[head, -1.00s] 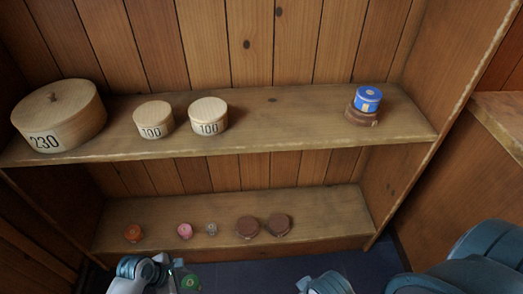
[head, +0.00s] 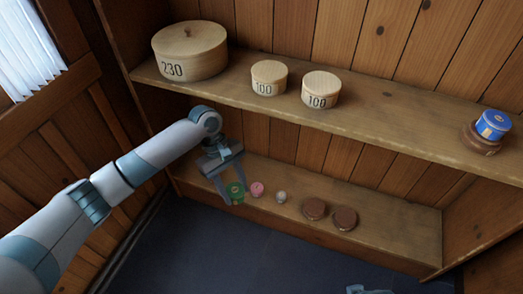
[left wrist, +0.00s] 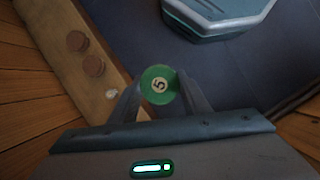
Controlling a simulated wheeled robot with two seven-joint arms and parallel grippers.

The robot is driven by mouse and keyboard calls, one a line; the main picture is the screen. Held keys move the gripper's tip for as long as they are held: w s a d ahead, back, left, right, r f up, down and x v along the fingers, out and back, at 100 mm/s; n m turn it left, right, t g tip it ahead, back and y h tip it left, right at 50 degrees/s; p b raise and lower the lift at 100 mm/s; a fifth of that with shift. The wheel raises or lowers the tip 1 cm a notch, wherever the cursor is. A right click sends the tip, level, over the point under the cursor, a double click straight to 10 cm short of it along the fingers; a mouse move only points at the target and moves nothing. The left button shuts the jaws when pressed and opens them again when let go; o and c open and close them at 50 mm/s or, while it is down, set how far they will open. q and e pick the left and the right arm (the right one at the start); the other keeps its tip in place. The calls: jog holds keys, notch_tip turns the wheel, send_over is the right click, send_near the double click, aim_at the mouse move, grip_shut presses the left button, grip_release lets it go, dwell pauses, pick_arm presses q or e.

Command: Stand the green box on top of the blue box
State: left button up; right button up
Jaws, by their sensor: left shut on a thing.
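The green box (head: 236,190) is a small round box. My left gripper (head: 235,197) is shut on it, one finger on each side, in front of the left part of the lower shelf. In the left wrist view, the green box (left wrist: 159,84) shows a pale disc marked 5 between the fingertips. The blue box (head: 493,124) is round with a light mark on its lid. It sits on a wider brown box (head: 480,140) at the right end of the upper shelf, far from my left gripper.
The upper shelf (head: 400,115) also holds a big wooden box (head: 190,50) marked 230 and two wooden boxes marked 100. A pink box (head: 257,189), a small pale one (head: 281,197) and two brown boxes (head: 330,213) stand on the lower shelf. The upper shelf's right middle is clear.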

pick_arm(q)
jog(key=a+r+m+y, duration=0.1)
jog(key=a+r+m, duration=0.2)
jog(key=r, duration=0.4)
jog(key=a+r+m+g+y, duration=0.1)
jog(key=a+r, duration=0.3)
jog(key=r, duration=0.4)
jog(key=w+a+r+m+y, duration=0.1)
jog(key=a+r+m, duration=0.3)
jog(key=r, duration=0.4)
jog(key=shift+m, duration=0.3)
jog(key=shift+d+r, duration=0.1)
jog(key=shift+d, duration=0.05)
